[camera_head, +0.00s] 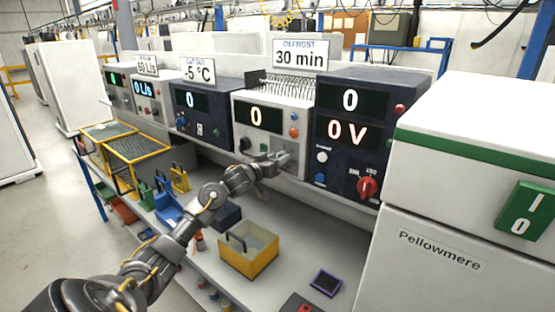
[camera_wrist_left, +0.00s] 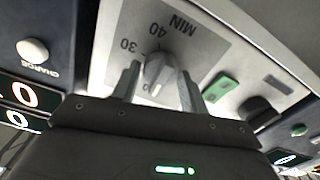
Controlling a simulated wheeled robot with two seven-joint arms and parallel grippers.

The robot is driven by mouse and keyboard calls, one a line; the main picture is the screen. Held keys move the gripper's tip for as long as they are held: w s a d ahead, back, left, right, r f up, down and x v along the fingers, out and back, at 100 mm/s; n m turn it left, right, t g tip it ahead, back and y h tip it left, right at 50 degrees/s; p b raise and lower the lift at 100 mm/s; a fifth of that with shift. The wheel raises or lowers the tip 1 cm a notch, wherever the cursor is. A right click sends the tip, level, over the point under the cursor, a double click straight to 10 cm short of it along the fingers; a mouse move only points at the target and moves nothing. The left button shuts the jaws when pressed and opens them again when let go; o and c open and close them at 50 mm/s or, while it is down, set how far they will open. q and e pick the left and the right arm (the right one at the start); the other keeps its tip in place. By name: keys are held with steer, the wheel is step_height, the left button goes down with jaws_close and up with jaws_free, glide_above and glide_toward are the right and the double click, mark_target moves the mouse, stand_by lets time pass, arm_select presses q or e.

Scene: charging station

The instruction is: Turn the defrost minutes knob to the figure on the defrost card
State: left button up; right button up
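The defrost card (camera_head: 300,55) reads "DEFROST 30 min" and stands above the white control box (camera_head: 257,93), whose display (camera_head: 257,116) shows 0. My left gripper (camera_head: 277,160) is at the lower right of this box's front, where it hides the knob in the head view. In the left wrist view the pale minutes knob (camera_wrist_left: 160,72) sits between the two fingers of my left gripper (camera_wrist_left: 160,85). The fingers are apart, one on each side of the knob, with a narrow gap visible. The dial marks MIN, 40 and 30 show around it. My right gripper is not in view.
A dark box (camera_head: 350,98) with a red knob (camera_head: 367,187) stands at right, beside the white Pellowmere cabinet (camera_head: 440,250). Another dark box (camera_head: 205,95) stands at left. A yellow bin (camera_head: 250,262) lies on the shelf below. A green button (camera_wrist_left: 219,87) is near the right finger.

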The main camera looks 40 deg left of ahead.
arm_select(q)
steer(key=c, duration=0.6)
steer(key=shift+m, duration=0.4)
steer(key=m+b, duration=0.1)
steer(key=m, duration=0.3)
steer(key=shift+f+b, duration=0.15)
steer(key=shift+b, duration=0.15)
steer(key=m+b, duration=0.2)
steer(key=m, duration=0.2)
steer(key=shift+d, duration=0.15)
steer(key=m+b, duration=0.3)
steer(key=m, duration=0.2)
steer(key=shift+f+m+b, duration=0.15)
steer(key=shift+m+b, duration=0.15)
steer(key=shift+m, duration=0.1)
steer(key=shift+d+m+b, duration=0.1)
steer(key=shift+m+b, duration=1.5)
steer(key=shift+m, duration=1)
